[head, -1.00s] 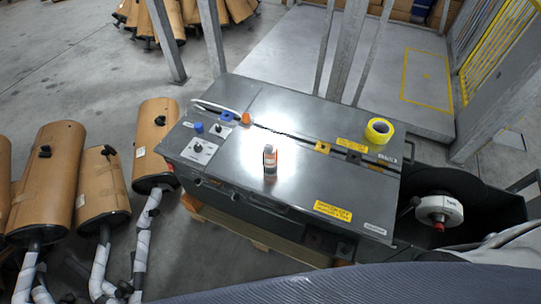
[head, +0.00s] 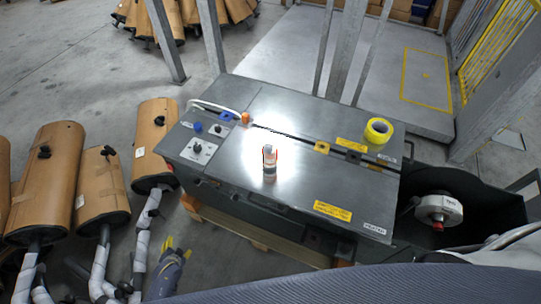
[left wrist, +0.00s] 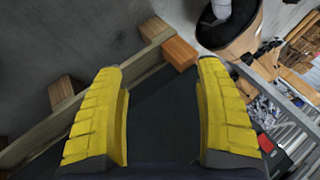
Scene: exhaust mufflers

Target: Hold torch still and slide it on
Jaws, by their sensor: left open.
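The torch (head: 269,163) appears to be the small upright object with a pale and orange-red upper part and a darker base. It stands on the metal top of the machine (head: 300,120), near its front edge. My left gripper (head: 178,247) has yellow fingers and is low in front of the machine, left of the torch and well apart from it. In the left wrist view the two yellow fingers (left wrist: 160,72) are spread with nothing between them. The torch does not show in that view. My right gripper is not in view.
A yellow tape roll (head: 378,130) lies at the machine top's right. A control panel (head: 198,150) is at its left. Brown mufflers (head: 103,187) with wrapped pipes stand on the left. The wrist view shows wooden pallet beams (left wrist: 150,50) near the fingers. The machine top around the torch is clear.

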